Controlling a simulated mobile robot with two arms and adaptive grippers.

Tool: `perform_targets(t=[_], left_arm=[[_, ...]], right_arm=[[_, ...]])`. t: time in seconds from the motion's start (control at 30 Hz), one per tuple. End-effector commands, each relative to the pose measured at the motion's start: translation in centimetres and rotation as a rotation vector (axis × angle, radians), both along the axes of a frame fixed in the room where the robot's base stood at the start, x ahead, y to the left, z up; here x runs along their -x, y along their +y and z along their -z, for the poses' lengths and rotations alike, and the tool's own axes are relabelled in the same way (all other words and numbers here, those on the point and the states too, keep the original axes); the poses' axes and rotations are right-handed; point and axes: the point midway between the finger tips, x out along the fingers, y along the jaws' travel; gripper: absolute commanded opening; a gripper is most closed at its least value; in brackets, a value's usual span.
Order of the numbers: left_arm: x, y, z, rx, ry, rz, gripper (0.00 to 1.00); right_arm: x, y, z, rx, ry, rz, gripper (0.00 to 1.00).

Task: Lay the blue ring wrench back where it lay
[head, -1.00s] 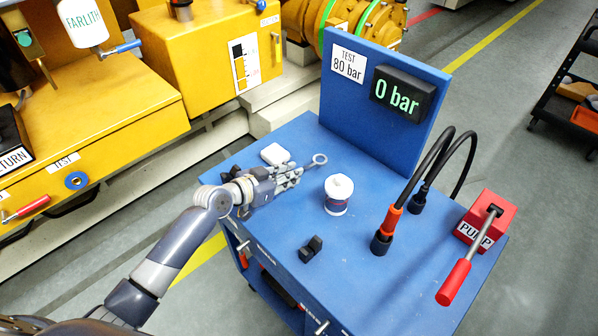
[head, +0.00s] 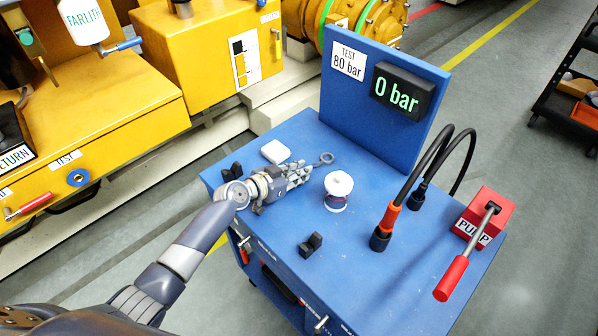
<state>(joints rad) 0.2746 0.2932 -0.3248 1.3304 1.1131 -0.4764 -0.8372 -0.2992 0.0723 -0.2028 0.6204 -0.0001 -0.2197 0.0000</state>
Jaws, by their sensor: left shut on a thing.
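The ring wrench (head: 326,158) shows as a small blue-grey ring end sticking out beyond my left fingertips, low over the blue bench top (head: 345,262). My left gripper (head: 300,175) is shut on the wrench. The rest of its shaft is hidden by the fingers. I cannot tell whether the wrench touches the bench. Two black holder blocks stand on the bench, one (head: 311,245) near the front edge and one (head: 232,172) at the left behind my wrist. My right gripper is not in view.
A white-lidded tin (head: 337,193) stands just right of the gripper. A white block (head: 275,151) lies behind it. Hoses (head: 381,238), a red pump (head: 484,220) and the upright gauge panel (head: 385,100) take up the right and back. Bench room is free at front centre.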

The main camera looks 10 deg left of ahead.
Motion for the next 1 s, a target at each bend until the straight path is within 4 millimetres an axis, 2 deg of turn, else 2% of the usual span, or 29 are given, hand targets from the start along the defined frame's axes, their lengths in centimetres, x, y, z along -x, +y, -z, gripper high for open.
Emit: perform_targets(t=[0.1, 0.13, 0.2, 0.63, 0.77, 1.0], left_arm=[[0.0, 0.0, 0.3, -0.001, -0.003, 0.000, 0.00], [0.0, 0.0, 0.2, -0.001, -0.001, 0.000, 0.21], [0.0, 0.0, 0.2, -0.001, -0.001, 0.000, 0.35], [0.0, 0.0, -0.3, 0.000, 0.000, 0.000, 0.35], [1.0, 0.8, -0.5, -0.002, -0.001, -0.001, 0.35], [3.9, 2.7, -1.8, -0.003, -0.001, 0.000, 0.35]], right_arm=[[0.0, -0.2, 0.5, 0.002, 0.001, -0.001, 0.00], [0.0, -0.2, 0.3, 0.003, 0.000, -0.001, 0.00], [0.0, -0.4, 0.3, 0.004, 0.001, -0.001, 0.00], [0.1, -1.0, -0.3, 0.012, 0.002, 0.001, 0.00], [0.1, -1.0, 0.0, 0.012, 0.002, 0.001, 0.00], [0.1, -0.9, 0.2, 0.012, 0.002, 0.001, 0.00]])
